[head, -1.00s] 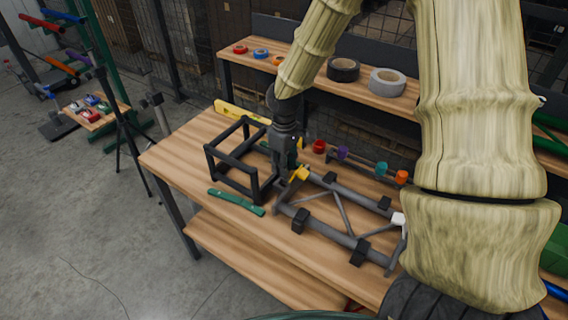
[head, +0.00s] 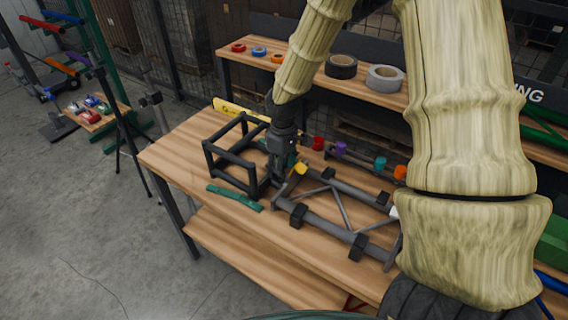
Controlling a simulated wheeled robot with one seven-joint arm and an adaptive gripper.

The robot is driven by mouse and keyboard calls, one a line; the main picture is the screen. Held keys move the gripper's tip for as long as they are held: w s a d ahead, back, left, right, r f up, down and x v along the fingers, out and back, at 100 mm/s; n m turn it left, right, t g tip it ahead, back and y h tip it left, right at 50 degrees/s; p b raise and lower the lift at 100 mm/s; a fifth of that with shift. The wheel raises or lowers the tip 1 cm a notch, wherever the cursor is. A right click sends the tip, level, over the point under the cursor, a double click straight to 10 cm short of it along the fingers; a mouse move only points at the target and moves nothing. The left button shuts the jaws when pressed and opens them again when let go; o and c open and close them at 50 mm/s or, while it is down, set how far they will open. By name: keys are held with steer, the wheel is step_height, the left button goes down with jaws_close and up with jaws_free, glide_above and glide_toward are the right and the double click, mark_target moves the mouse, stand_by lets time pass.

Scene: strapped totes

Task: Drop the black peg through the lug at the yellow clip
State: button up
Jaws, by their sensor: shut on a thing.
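The yellow clip (head: 299,169) sits at the far left corner of a grey tube frame (head: 338,192) lying on the wooden workbench. My gripper (head: 277,178) points down just left of the yellow clip, between it and a black open box frame (head: 208,160). Its jaws are shut, but what they hold is too small and dark to make out. The black peg and the lug cannot be told apart from the dark gripper and tubes around them.
A green strip (head: 234,197) lies near the bench's front edge. A yellow level (head: 238,112) lies at the back. Red, purple, teal and orange pieces stand behind the tube frame. A shelf behind holds tape rolls (head: 384,78). The bench's left end (head: 172,152) is clear.

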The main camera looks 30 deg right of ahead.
steer(key=shift+o, duration=1.4)
steer(key=shift+s+a+f, duration=0.1)
steer(key=shift+s+f, duration=0.1)
steer(key=shift+f, duration=0.4)
steer(key=shift+s+a+f, duration=0.1)
steer(key=shift+s+f, duration=0.05)
steer(key=shift+f, duration=0.45)
steer(key=shift+w+f+g, duration=0.2)
steer(key=shift+w+g, duration=0.1)
jaws_close()
steer(key=shift+d+r, duration=0.15)
steer(key=shift+r, duration=0.15)
steer(key=o, duration=1.4)
jaws_free()
steer(key=shift+d+r, duration=0.1)
steer(key=shift+r, duration=0.2)
step_height(320, 180, up, 12)
